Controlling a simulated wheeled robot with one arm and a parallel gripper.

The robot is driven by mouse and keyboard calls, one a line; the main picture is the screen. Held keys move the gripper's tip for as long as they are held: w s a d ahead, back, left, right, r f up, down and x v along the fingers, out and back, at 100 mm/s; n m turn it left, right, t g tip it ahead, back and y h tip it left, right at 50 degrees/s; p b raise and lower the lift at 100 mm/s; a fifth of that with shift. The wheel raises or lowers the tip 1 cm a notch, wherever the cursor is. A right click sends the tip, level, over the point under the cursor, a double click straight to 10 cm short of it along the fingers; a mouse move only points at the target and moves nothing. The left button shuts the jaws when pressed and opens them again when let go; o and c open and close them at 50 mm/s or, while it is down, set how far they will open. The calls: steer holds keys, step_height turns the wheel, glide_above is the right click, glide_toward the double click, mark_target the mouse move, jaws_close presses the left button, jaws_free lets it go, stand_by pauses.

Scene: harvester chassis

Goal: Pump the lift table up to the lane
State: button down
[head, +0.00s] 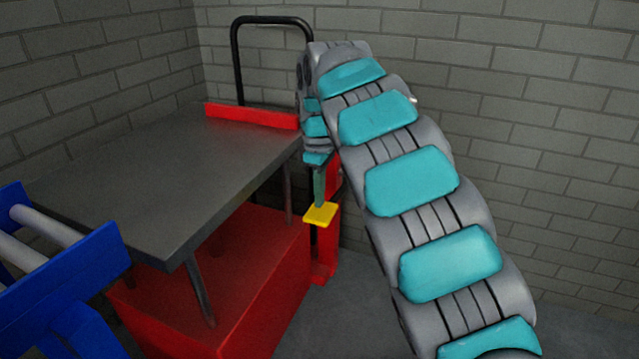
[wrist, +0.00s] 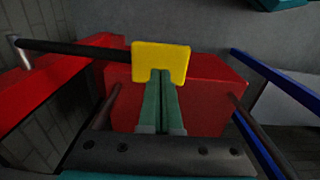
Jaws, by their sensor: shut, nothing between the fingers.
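The lift table has a flat grey top (head: 160,170), a red base (head: 235,285) and dark legs between them. Its yellow pedal (head: 320,214) sticks out beside the base, and in the wrist view the pedal (wrist: 160,62) sits on the end of a dark lever (wrist: 75,49). My gripper (head: 319,203) points down with its green fingers pressed together and empty. The fingertips (wrist: 161,74) are at the pedal; I cannot tell whether they touch it. The lane (head: 60,265), a blue frame with pale rollers, stands at the lower left, by the table's near edge.
A black push handle (head: 235,60) rises behind the table, and a red strip (head: 250,115) runs along the top's far edge. Grey block walls (head: 540,100) close off the back and left. Open floor (head: 350,310) lies right of the base.

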steer(key=shift+f, duration=0.7)
